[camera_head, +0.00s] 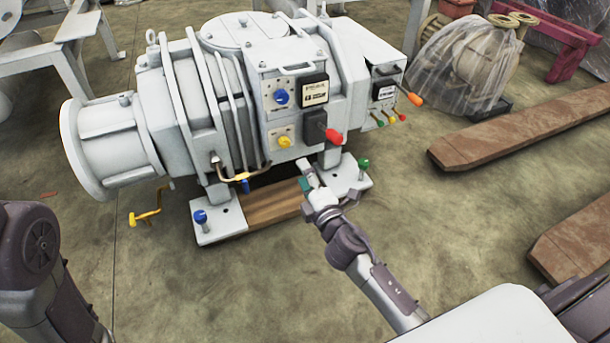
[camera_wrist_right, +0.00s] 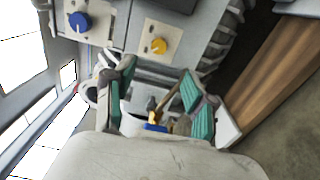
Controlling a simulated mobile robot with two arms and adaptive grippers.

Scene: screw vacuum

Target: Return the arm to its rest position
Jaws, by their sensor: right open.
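My right gripper (camera_head: 308,178) reaches in from the lower right in the head view, low in front of the grey vacuum pump (camera_head: 185,95). In the right wrist view my right gripper (camera_wrist_right: 158,82) has its two teal-padded fingers spread apart, and it is open. A brass-coloured part and a blue-and-yellow part (camera_wrist_right: 155,127) show between and below the fingers; I cannot tell whether they touch them. The pump's yellow knob (camera_wrist_right: 158,46) and blue knob (camera_wrist_right: 79,21) lie beyond the fingers. Part of my left arm shows at lower left; its gripper is outside the view.
The pump's panel carries a red-handled switch (camera_head: 333,136) and an orange-handled lever (camera_head: 414,99). A green knob (camera_head: 364,163) and a blue knob (camera_head: 200,216) stand on its base. Wooden beams (camera_head: 530,125) lie at right. Floor in front is clear.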

